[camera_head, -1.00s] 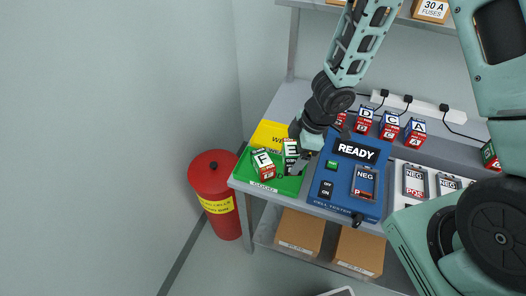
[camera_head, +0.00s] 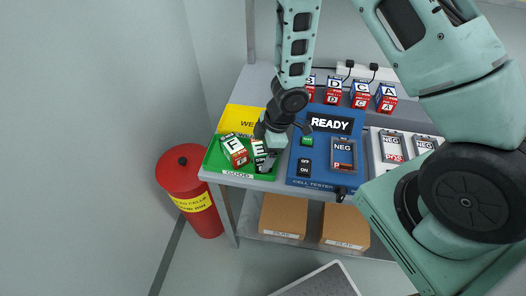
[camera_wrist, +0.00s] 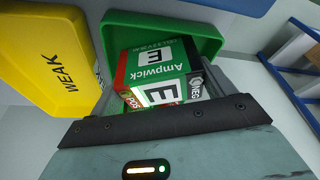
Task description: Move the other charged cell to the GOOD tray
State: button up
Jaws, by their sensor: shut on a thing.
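My gripper (camera_head: 266,158) is shut on cell E (camera_head: 259,152), a green, black and white box. It holds cell E over the right part of the green GOOD tray (camera_head: 212,163). In the wrist view, cell E (camera_wrist: 160,72) looks tilted in front of the green tray (camera_wrist: 195,27). I cannot tell whether it touches the tray floor. Cell F (camera_head: 235,150), green, white and red, lies in the same tray just left of cell E. My gripper hides part of cell E and the tray's right side.
The yellow WEAK tray (camera_head: 240,117) is behind the GOOD tray. More cells stand in a row behind. A red bin (camera_head: 188,195) is on the floor at left.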

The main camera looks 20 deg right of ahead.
jog(key=shift+f, duration=0.15)
jog(key=o, duration=1.3)
jog(key=shift+c, duration=0.2)
